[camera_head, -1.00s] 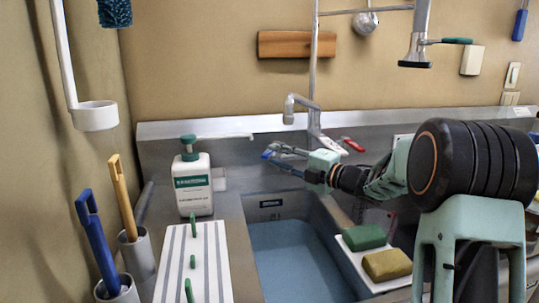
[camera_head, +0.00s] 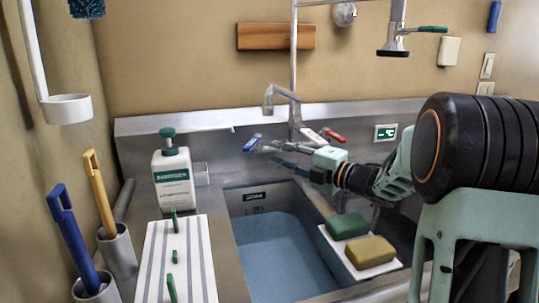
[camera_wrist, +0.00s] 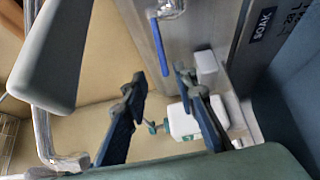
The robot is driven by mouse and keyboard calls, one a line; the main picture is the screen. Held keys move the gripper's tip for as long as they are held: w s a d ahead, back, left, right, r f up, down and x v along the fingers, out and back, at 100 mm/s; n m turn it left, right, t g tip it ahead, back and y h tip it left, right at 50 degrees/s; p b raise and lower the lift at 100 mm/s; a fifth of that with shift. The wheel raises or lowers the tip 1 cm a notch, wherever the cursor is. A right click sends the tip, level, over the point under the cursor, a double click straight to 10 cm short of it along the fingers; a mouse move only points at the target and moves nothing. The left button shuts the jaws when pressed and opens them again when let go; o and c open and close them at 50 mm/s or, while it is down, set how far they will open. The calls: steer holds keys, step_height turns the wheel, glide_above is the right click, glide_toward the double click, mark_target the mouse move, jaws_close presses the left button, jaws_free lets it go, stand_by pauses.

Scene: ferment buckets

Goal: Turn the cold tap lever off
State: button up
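The tap (camera_head: 283,92) stands behind the sink basin. Its cold lever (camera_head: 252,142) has a blue handle and points out to the left of the tap body. My gripper (camera_head: 266,155) is open just below and to the right of the blue handle. In the wrist view the blue handle (camera_wrist: 160,46) lies beyond the fingertips, roughly in line with the gap between my two fingers (camera_wrist: 159,80). I see no clear contact with it. The red-handled lever (camera_head: 335,136) is on the tap's right side.
The basin (camera_head: 275,250) holds bluish water. A spray head (camera_head: 396,28) hangs above right.

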mark_target(252, 148)
steer(key=s+a+m+t+h+b, duration=0.2)
steer(key=a+m+t+h+b, duration=0.15)
steer(key=h+b, duration=0.2)
steer(key=shift+m, duration=0.35)
steer(key=b+x, duration=0.1)
steer(key=x, duration=0.9)
steer(key=shift+w+a+f, duration=0.15)
steer(key=shift+w+a, duration=0.1)
steer(key=shift+a, duration=0.05)
steer(key=shift+c, duration=0.4)
jaws_close()
